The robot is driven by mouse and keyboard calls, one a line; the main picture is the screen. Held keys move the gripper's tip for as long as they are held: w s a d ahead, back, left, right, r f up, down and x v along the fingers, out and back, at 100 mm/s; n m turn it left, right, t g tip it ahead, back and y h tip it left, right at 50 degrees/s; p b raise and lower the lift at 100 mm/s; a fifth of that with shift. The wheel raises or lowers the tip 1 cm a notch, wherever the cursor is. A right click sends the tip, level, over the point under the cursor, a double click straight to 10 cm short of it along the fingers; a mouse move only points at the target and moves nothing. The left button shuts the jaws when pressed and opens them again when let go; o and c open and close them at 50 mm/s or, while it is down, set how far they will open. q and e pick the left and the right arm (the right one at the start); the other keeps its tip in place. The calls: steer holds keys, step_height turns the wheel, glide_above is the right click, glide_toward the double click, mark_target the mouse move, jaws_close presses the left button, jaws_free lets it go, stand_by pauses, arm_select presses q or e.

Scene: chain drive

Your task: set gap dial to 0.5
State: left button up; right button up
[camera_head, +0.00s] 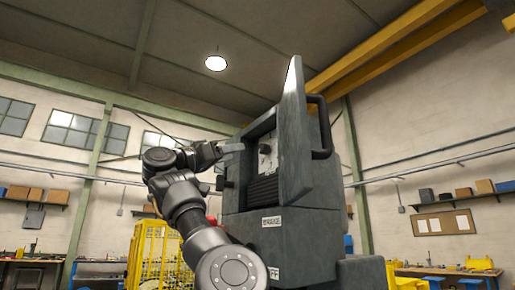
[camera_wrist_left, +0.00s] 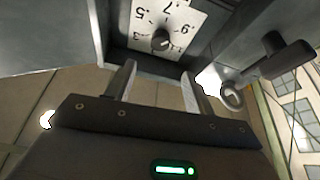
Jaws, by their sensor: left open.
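The gap dial is a dark round knob (camera_wrist_left: 161,40) on a white plate (camera_wrist_left: 187,22) with printed numbers, among them 3, 5, 7 and 9, upside down in the left wrist view. I cannot read where the knob points. In the head view the white dial plate (camera_head: 267,151) shows small inside the open grey machine cabinet (camera_head: 290,240). My left gripper (camera_wrist_left: 158,70) is open and empty, its two fingers spread in front of the dial, apart from the knob. In the head view my left gripper (camera_head: 230,149) reaches toward the cabinet opening from the left. My right gripper is not in view.
The cabinet door (camera_head: 294,130) stands open to the right of the dial, with a dark handle (camera_head: 322,128). In the left wrist view a dark handle (camera_wrist_left: 285,58) sits at right. A yellow cage (camera_head: 153,255) stands left of the machine. Shelves and benches line the walls.

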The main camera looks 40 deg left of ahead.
mark_target(261, 148)
arm_select(q)
steer(key=p+x, duration=0.4)
steer(key=x, duration=0.4)
steer(key=shift+w+d+p, duration=0.15)
steer(key=shift+w+p, duration=0.15)
steer(key=shift+p, duration=0.1)
steer(key=shift+w+r+p, duration=0.25)
steer(key=shift+w+p, duration=0.05)
steer(key=shift+w, duration=0.05)
steer(key=shift+w+d, duration=0.15)
steer(key=shift+w, duration=0.3)
steer(key=shift+w+d, duration=0.1)
steer(key=shift+w, duration=0.05)
steer(key=c, duration=1)
steer(key=shift+o, duration=0.2)
steer(key=shift+n, duration=0.3)
